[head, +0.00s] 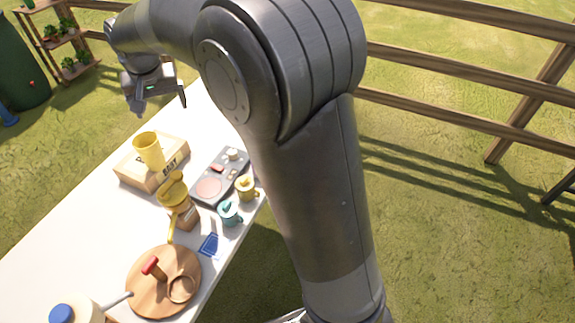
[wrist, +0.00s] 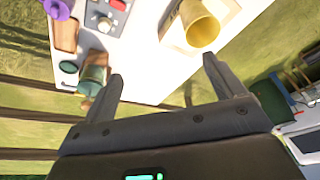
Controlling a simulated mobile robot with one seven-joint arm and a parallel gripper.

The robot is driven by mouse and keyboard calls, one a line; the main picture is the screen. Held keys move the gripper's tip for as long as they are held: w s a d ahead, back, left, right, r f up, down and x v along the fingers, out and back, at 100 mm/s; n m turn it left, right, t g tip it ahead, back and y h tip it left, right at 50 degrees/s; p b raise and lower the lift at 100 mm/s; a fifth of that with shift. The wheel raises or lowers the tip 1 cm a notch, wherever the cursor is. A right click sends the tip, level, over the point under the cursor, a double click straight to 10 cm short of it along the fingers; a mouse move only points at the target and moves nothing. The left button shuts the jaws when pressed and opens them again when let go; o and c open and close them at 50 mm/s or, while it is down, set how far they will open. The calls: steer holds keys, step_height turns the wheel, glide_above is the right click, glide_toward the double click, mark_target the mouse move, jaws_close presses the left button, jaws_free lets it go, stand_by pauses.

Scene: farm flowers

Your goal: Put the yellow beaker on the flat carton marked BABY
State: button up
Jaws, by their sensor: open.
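The yellow beaker (head: 149,151) stands upright on the flat carton (head: 148,178), a light-brown box with dark lettering that the beaker partly covers. In the wrist view the beaker (wrist: 202,28) shows at the top right, on the edge of the carton (wrist: 172,38). My gripper (head: 158,105) is above the far end of the table, beyond the beaker and carton and apart from both. In the wrist view my gripper (wrist: 163,72) has its two fingers spread with nothing between them.
On the white table (head: 60,234) are a grey panel with knobs (head: 209,188), yellow (head: 245,187) and blue (head: 229,212) mugs, a yellow-topped item (head: 173,190) and a round wooden board (head: 150,285). The table's left part is clear. A wooden fence (head: 470,65) stands behind.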

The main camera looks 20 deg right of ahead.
steer(key=s+d+r+t, duration=0.1)
steer(key=s+d+r, duration=0.2)
steer(key=s+d, duration=0.35)
steer(key=s+d+r, duration=0.3)
steer(key=s+d, duration=0.3)
steer(key=s, duration=0.1)
steer(key=s+d+f, duration=0.2)
steer(key=s+d, duration=0.2)
steer(key=s, duration=0.5)
steer(key=s+d+f+t, duration=0.1)
steer(key=s+d, duration=0.3)
steer(key=s, duration=0.5)
steer(key=shift+d+f, duration=0.25)
steer(key=shift+f, duration=0.55)
